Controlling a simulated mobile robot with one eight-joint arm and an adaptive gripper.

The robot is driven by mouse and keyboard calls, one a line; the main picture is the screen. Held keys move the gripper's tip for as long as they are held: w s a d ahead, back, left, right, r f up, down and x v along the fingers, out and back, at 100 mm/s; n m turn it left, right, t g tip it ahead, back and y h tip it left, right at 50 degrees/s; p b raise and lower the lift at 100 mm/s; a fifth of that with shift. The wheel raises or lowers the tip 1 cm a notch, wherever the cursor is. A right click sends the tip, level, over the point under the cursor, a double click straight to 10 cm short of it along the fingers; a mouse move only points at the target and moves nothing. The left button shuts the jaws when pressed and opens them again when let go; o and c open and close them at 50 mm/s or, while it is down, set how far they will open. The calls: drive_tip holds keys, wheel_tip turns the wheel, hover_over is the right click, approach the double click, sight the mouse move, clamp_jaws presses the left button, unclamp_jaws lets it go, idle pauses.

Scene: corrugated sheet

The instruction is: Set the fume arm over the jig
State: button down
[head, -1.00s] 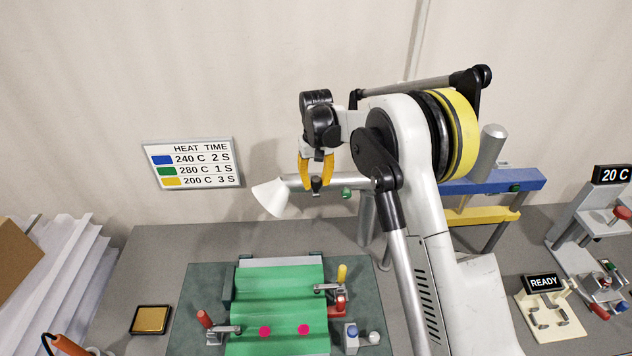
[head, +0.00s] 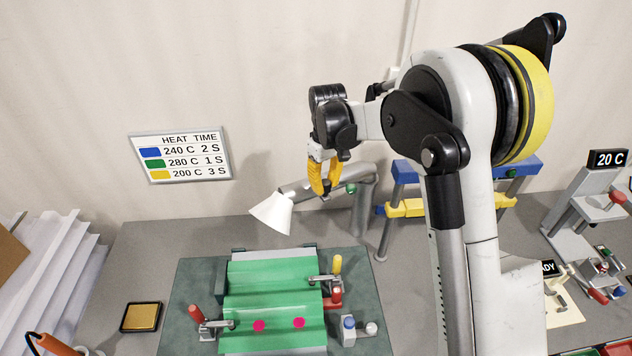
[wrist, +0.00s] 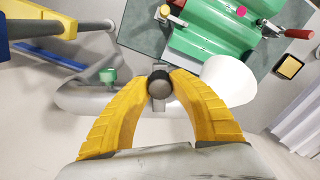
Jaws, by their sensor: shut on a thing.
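The fume arm is a grey jointed tube (head: 347,177) with a white cone hood (head: 273,213). The hood hangs just behind the back edge of the jig, in the air. The jig holds a green corrugated sheet (head: 262,280) with two pink dots on a dark green mat (head: 190,283). My gripper (head: 324,194) has yellow fingers shut on the dark knob of the fume arm, near the hood. In the wrist view the round knob (wrist: 159,84) sits between the fingertips, and the white hood (wrist: 229,80) is to its right.
Blue and yellow rails (head: 405,208) stand behind on the right. A gold pad (head: 141,316) lies at left. A heat-time sign (head: 180,157) hangs on the wall.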

drive_tip(key=shift+s+d+n+b, duration=0.4)
drive_tip(key=shift+s+d+n, duration=0.5)
drive_tip(key=shift+s+d, duration=0.3)
drive_tip(key=c, duration=1.1)
unclamp_jaws()
drive_tip(key=shift+r, duration=0.1)
wheel_tip(320, 180, up, 12)
